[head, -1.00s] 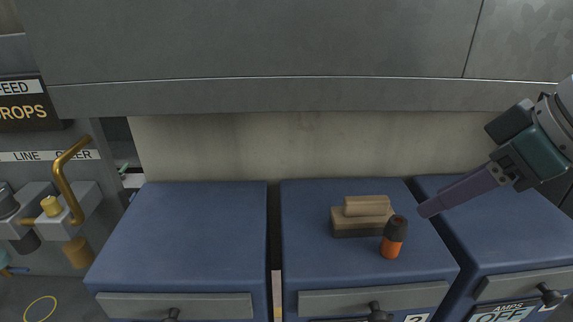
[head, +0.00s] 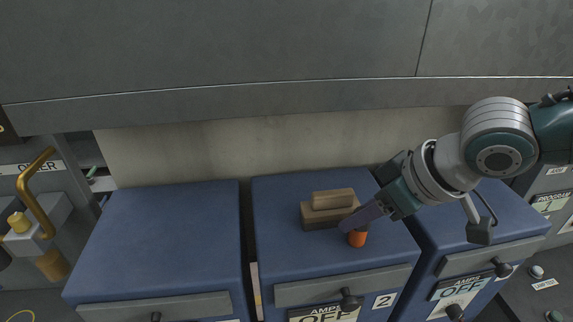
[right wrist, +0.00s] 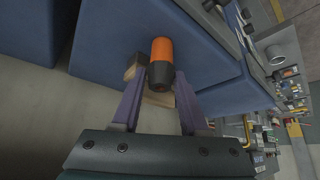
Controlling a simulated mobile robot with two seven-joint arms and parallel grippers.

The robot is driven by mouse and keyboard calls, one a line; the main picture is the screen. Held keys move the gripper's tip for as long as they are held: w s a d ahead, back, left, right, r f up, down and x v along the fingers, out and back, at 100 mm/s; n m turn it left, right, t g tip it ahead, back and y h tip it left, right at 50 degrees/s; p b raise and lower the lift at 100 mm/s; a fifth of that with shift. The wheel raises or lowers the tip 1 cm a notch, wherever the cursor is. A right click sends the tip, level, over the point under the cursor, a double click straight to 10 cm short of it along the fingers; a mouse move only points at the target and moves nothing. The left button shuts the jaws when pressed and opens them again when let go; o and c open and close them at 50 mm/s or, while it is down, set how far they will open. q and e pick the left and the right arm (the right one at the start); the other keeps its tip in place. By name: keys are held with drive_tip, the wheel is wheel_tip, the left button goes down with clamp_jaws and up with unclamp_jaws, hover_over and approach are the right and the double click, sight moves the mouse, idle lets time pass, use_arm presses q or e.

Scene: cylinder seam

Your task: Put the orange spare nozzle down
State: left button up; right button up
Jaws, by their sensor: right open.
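The orange spare nozzle (head: 357,239) stands upright on the top of the middle blue cabinet (head: 290,250), orange end down. In the head view its dark upper part is hidden behind my right gripper (head: 348,225). In the right wrist view the nozzle (right wrist: 161,50) shows whole, its dark end between the two purple fingers. My right gripper (right wrist: 159,84) is open, with a finger on each side of the nozzle. I cannot tell whether either finger touches it. My left gripper is not in view.
A wooden block with a handle (head: 331,203) sits just behind and left of the nozzle. More blue cabinets stand left (head: 160,240) and right, with narrow gaps between. The left cabinet top is clear. A grey overhang (head: 240,100) runs above the back wall.

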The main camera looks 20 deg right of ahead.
drive_tip(key=shift+c, duration=0.3)
clamp_jaws()
drive_tip(key=shift+r, duration=0.1)
